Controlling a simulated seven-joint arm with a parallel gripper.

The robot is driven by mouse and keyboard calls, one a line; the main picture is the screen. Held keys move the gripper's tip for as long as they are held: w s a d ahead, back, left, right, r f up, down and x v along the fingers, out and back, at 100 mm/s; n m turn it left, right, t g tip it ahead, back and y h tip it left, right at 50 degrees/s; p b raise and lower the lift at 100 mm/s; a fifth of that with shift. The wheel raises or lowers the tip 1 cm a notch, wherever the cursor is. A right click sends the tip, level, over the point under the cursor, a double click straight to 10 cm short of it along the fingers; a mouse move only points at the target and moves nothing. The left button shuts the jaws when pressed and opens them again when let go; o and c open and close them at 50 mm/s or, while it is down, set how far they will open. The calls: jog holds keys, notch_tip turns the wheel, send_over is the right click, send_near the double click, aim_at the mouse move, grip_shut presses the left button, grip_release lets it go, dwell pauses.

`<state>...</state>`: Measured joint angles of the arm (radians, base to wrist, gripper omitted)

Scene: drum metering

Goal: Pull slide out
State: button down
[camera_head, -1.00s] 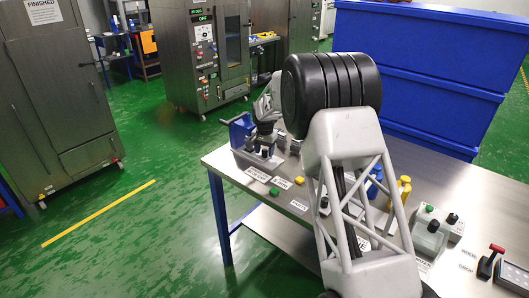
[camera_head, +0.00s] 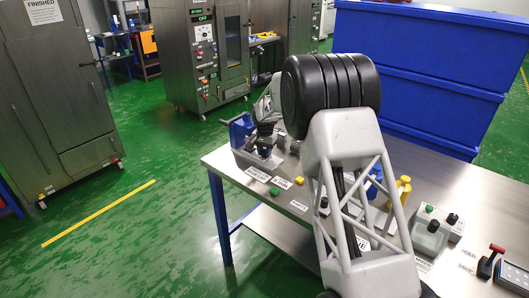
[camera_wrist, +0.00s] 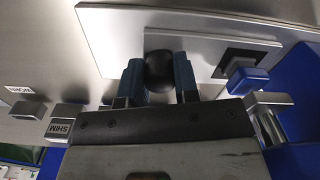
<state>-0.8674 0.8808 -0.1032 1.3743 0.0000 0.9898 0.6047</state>
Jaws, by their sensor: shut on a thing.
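In the wrist view, my gripper (camera_wrist: 158,82) has its two blue fingers shut on a round black knob (camera_wrist: 160,66), one finger on each side. The knob sits at a flat metal slide plate (camera_wrist: 202,52), which lies over a larger metal plate (camera_wrist: 112,28). The knob's lower part is hidden by the fingers and gripper body. In the head view, my gripper is at the metal fixture at the table's far left corner, and my arm hides much of it. The slide cannot be made out there.
In the wrist view, a blue block (camera_wrist: 248,81) stands right of the knob by a dark square opening (camera_wrist: 238,62). A block labelled SHIM (camera_wrist: 62,130) is at lower left. In the head view, a green button (camera_head: 274,191), yellow parts and labels lie along the steel table (camera_head: 485,205).

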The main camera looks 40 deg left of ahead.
jog(key=shift+w+d, duration=0.1)
jog(key=shift+d, duration=6.15)
jog(key=c, duration=1)
grip_release()
jog(key=shift+d, duration=0.15)
jog(key=shift+o, duration=0.7)
jog(key=shift+r, duration=0.15)
notch_tip(320, 180, up, 8)
jog(key=shift+f, duration=0.2)
